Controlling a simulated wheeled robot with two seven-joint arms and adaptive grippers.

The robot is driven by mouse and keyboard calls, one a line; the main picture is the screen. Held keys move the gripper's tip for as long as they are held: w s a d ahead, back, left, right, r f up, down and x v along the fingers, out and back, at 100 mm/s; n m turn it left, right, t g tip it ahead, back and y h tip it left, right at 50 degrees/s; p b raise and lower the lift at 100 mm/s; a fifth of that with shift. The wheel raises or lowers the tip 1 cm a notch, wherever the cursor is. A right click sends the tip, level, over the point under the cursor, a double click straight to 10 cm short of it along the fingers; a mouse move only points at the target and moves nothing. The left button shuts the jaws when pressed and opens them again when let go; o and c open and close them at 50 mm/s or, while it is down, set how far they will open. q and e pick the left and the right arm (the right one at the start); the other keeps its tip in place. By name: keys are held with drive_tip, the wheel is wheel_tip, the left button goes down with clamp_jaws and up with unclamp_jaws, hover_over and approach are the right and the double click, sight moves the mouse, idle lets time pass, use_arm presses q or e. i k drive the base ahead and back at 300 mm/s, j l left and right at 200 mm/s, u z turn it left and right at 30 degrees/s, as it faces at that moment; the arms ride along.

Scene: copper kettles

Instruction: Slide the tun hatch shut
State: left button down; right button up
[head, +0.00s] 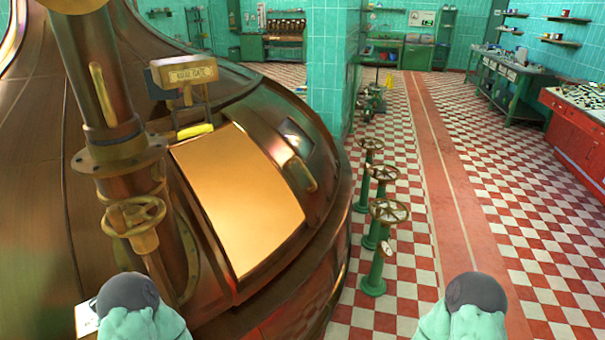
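The large copper tun (40,190) fills the left of the head view. A bright, smooth copper hatch panel (238,200) lies in a darker frame on its sloping side. A yellow bar handle (195,131) sits at the panel's upper left edge. A brass grip (302,172) stands on the darker copper to the right of the panel. I cannot tell how far the hatch is open. Neither gripper is in view; only teal and grey parts of my own arms show at the bottom edge.
A copper pipe (85,60) with a brass handwheel (135,220) rises left of the hatch. A small sign (184,72) stands above it. Green valve posts with handwheels (389,211) line the tun's right side. The red floor strip (440,170) beyond is clear.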

sight(260, 115)
drive_tip(key=i+l+u, duration=0.15)
drive_tip(key=u, duration=0.9)
drive_tip(key=i+l+u, duration=0.2)
drive_tip(key=l+u, duration=0.2)
drive_tip(key=l, duration=0.3)
drive_tip(key=i+l+u, duration=0.1)
drive_tip(key=l+u, duration=0.25)
drive_tip(key=l, duration=0.4)
drive_tip(key=l+u, duration=0.4)
drive_tip(key=l, duration=0.35)
